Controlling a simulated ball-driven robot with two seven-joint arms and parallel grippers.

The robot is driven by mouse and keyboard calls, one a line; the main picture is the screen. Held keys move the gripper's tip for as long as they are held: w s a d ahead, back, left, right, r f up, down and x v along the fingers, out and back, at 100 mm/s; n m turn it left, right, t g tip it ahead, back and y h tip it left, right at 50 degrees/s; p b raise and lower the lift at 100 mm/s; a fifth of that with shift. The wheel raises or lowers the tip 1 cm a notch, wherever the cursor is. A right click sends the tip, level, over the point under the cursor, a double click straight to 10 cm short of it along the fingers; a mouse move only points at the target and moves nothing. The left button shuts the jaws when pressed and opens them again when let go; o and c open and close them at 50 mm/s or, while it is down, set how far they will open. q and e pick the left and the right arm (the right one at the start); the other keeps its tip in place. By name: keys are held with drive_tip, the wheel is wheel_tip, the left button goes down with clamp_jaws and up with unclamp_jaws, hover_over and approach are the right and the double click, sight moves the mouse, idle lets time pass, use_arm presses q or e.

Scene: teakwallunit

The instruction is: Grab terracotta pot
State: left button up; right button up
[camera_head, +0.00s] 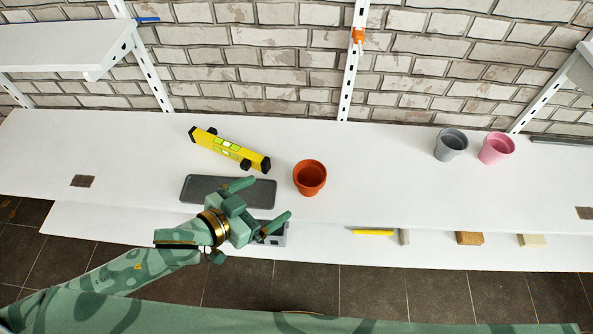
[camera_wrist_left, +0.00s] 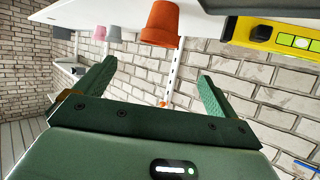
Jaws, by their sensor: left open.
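The terracotta pot (camera_head: 309,178) stands upright on the white upper shelf (camera_head: 380,170), right of the dark grey tray. It also shows at the top of the left wrist view (camera_wrist_left: 160,24), where the picture is upside down. My left gripper (camera_head: 265,200) is open and empty, its fingers spread toward the pot. In the head view it is just left of and nearer than the pot, over the tray and the shelf's front edge. The pot is apart from both fingers and fully visible in the head view. My right gripper is out of view.
The dark tray (camera_head: 200,188) lies beneath my left gripper, with a yellow spirit level (camera_head: 228,148) behind it. A grey pot (camera_head: 451,145) and a pink pot (camera_head: 496,148) stand at the right. A lower shelf (camera_head: 330,247) holds small blocks. The shelf between the pots is clear.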

sight(318, 170)
use_arm(q)
drive_tip(key=b+x, duration=0.2)
drive_tip(key=x, duration=0.8)
drive_tip(key=shift+d+f+b, duration=0.1)
drive_tip(key=shift+f+b, duration=0.1)
drive_tip(key=shift+b, duration=0.15)
drive_tip(key=shift+w+d+f, duration=0.1)
drive_tip(key=shift+w+d, duration=0.25)
drive_tip(key=b+x, duration=0.2)
drive_tip(key=x, duration=0.3)
drive_tip(key=shift+f, duration=0.1)
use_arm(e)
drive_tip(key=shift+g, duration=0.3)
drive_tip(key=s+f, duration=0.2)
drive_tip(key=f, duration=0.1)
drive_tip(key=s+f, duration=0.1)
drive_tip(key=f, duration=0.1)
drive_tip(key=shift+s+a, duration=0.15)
use_arm(q)
drive_tip(key=shift+s, duration=0.1)
drive_tip(key=c, duration=1.1)
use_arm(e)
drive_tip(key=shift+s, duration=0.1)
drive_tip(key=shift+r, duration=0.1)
